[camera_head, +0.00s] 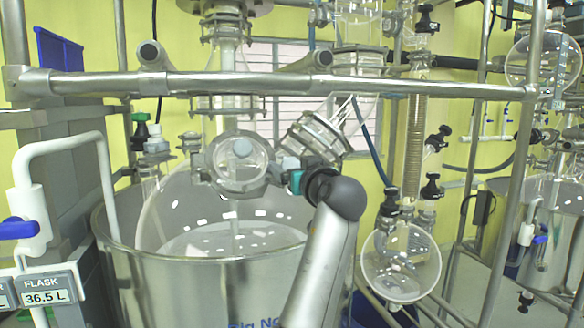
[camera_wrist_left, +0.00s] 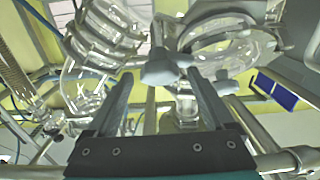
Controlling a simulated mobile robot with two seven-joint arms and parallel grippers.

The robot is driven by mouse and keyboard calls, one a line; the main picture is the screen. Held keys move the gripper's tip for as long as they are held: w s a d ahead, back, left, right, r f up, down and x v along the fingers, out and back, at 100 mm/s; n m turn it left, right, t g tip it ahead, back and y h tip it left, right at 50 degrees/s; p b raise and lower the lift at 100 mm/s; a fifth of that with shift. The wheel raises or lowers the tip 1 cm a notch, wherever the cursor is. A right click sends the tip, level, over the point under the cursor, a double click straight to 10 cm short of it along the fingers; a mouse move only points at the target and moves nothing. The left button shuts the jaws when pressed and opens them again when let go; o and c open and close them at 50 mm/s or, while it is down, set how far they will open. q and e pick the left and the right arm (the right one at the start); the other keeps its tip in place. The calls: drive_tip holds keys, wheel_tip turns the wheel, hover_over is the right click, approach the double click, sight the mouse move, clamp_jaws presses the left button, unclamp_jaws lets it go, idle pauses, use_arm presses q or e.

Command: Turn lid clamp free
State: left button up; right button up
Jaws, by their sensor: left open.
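The lid clamp (camera_head: 226,186) is a metal ring around a round glass port on the front of the reactor. My left gripper (camera_head: 272,168) comes in from the right of the port, close to the knob. In the left wrist view its two dark fingers (camera_wrist_left: 160,80) are apart, on either side of the knob. I cannot tell whether they touch it. My right gripper is not in view.
The glass vessel sits in a large steel pot (camera_head: 220,290). A horizontal steel rail (camera_head: 270,84) crosses above the port. A tilted clamped glass joint (camera_head: 312,138) is close to my left wrist. A round glass flask (camera_head: 400,262) hangs at the right.

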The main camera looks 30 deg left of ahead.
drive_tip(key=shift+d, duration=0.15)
use_arm(q)
drive_tip(key=shift+d, duration=0.1)
drive_tip(key=shift+c, duration=1.4)
drive_tip(key=c, duration=1.1)
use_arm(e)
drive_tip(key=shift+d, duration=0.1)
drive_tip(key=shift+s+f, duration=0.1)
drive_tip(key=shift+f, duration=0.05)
